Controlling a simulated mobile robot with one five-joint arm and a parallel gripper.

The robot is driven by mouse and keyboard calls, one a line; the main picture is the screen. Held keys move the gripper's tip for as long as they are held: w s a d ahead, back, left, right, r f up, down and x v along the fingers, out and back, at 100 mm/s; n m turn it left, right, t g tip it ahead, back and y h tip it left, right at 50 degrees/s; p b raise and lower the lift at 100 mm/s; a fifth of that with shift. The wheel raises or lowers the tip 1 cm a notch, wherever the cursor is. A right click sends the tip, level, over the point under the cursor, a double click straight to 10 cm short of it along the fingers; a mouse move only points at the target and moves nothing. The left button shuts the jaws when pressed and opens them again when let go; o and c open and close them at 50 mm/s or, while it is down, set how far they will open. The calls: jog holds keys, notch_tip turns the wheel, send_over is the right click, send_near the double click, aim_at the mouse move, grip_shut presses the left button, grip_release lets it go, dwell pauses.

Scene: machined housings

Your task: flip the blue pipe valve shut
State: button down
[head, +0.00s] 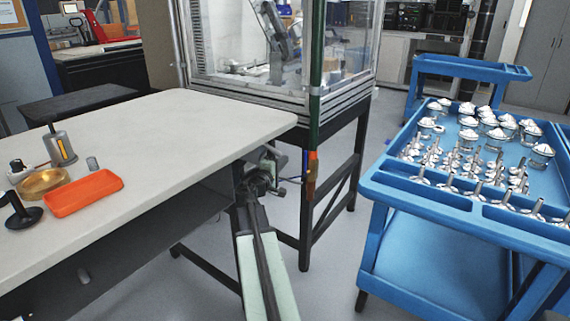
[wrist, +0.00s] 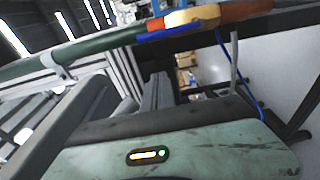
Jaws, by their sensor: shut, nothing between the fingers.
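The blue pipe valve (head: 305,163) is on the green pipe (head: 318,60) at the front corner of the glass-walled cabinet. In the head view its blue part is a thin upright strip beside an orange and yellow section. In the wrist view the valve's blue part (wrist: 172,33) lies along the underside of the yellow section, close to the pipe. My gripper (head: 270,163) is left of the valve, by the table's corner, and appears apart from it. It is shut and empty. Its fingertips are small and dark, so their exact gap to the valve is unclear.
The white table (head: 170,130) is left of my arm, holding an orange tray (head: 85,192) and a brass dish (head: 43,182). The cabinet's dark stand (head: 304,210) is behind the gripper. A blue cart (head: 400,205) with metal parts stands right. Floor between stand and cart is clear.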

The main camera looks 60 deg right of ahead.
jog(key=d, duration=0.7)
jog(key=s, duration=0.1)
jog(key=s+a, duration=0.1)
jog(key=s, duration=0.1)
jog(key=shift+a, duration=0.2)
